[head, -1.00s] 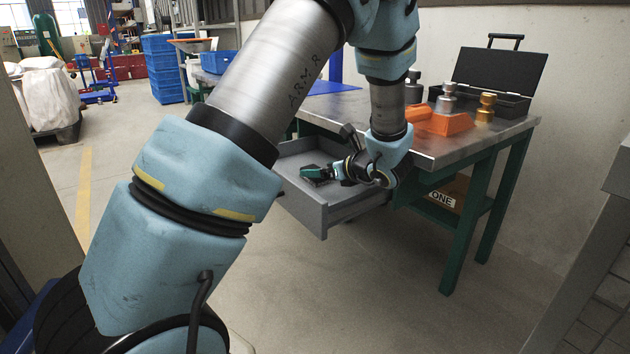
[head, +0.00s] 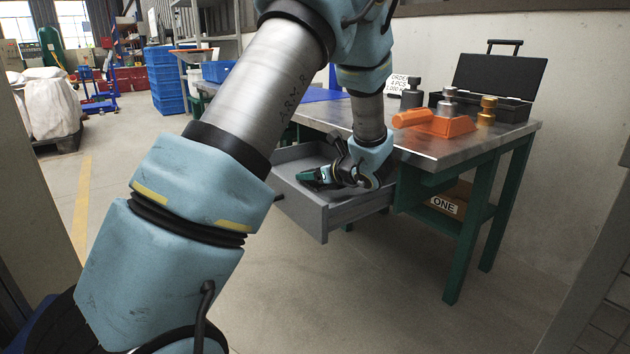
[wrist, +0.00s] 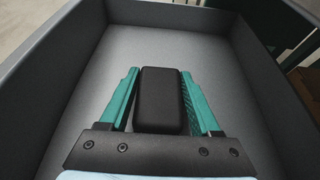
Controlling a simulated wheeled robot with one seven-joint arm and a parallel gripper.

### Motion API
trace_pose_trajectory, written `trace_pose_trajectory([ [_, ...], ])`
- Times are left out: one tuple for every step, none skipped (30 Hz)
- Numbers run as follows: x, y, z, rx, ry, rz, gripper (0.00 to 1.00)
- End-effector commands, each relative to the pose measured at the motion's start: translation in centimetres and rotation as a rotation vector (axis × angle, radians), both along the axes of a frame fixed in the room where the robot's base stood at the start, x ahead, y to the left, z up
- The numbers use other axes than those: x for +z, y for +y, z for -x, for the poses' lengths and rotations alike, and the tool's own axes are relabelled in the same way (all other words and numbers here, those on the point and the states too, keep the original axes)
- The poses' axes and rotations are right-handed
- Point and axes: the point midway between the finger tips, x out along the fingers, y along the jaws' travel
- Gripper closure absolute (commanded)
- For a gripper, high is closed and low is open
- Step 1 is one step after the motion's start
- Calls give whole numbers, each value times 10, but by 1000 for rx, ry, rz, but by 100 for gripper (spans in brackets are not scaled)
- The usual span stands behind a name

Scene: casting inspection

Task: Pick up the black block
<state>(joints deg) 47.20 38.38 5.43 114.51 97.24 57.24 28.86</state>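The black block (wrist: 160,92) lies in the open grey drawer, as the wrist view shows. It sits between the two green fingers of my gripper (wrist: 161,85), with its length along them. Part of the right finger's ribbed inner face shows beside the block, and there are narrow gaps near the finger bases. Contact at the fingertips is hard to judge. In the head view my gripper (head: 316,175) reaches low into the drawer (head: 312,215), pointing left. The block cannot be made out clearly there.
Drawer walls (wrist: 252,50) surround the gripper closely. On the metal-topped table (head: 425,148) stand an orange holder (head: 447,126), metal weights (head: 487,110) and an open black case (head: 497,75). A cardboard box (head: 448,202) is below. The floor before the drawer is clear.

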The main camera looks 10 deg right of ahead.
Motion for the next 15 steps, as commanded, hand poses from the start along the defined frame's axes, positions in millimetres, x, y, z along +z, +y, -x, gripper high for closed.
trace_pose_trajectory([
  [0, 0, 0, 0, 0, 0, 43],
  [0, 0, 0, 0, 0, 0, 46],
  [0, 0, 0, 0, 0, 0, 51],
  [0, 0, 0, 0, 0, 0, 54],
  [0, 0, 0, 0, 0, 0, 58],
  [0, 0, 0, 0, 0, 0, 62],
  [0, 0, 0, 0, 0, 0, 66],
  [0, 0, 0, 0, 0, 0, 69],
  [0, 0, 0, 0, 0, 0, 73],
  [0, 0, 0, 0, 0, 0, 77],
  [0, 0, 0, 0, 0, 0, 80],
  [0, 0, 0, 0, 0, 0, 85],
  [0, 0, 0, 0, 0, 0, 88],
  [0, 0, 0, 0, 0, 0, 91],
  [0, 0, 0, 0, 0, 0, 96],
])
